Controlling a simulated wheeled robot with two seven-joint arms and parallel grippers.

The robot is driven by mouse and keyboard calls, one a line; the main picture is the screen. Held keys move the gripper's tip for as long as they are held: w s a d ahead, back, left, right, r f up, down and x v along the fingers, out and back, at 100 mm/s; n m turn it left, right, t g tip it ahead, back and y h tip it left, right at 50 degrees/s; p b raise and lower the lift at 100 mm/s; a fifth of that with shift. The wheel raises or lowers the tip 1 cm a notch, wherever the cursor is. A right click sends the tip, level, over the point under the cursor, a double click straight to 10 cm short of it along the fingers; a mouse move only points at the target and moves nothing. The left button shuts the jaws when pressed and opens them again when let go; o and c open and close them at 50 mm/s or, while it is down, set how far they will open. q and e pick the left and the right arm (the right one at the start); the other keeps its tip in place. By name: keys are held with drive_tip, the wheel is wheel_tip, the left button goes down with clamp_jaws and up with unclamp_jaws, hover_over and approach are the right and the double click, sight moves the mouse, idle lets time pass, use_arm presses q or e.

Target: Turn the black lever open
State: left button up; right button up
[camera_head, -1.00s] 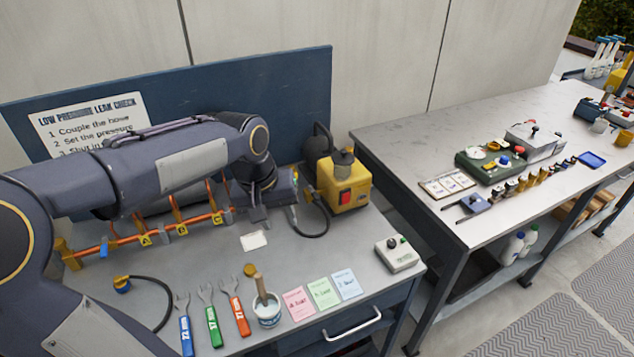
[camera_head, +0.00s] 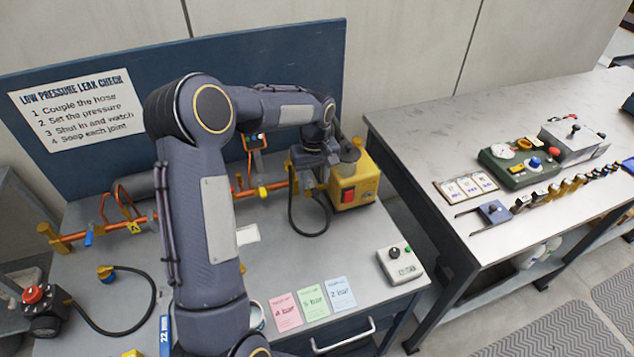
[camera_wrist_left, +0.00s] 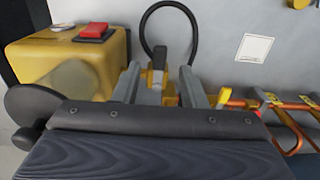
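My left gripper (camera_head: 309,187) is at the right end of the copper pipe run (camera_head: 235,194), beside the yellow machine (camera_head: 361,190). In the left wrist view my left gripper (camera_wrist_left: 160,88) is open, one grey finger on each side of a small upright dark piece (camera_wrist_left: 158,57) on a yellow fitting. This piece seems to be the black lever; I cannot tell whether the fingers touch it. In the head view the gripper hides it. The yellow machine (camera_wrist_left: 85,62) with its red switch (camera_wrist_left: 93,32) is left of the fingers there. My right gripper is not in view.
A black hose (camera_head: 305,231) loops below the gripper. Pressure cards (camera_head: 312,303) and a grey control box (camera_head: 400,265) lie on the bench front. A blue backboard (camera_head: 240,70) stands behind. A second bench (camera_head: 440,140) with instruments is to the right.

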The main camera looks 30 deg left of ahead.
sight(315, 191)
use_arm(q)
drive_tip(key=shift+f, duration=1.8)
clamp_jaws()
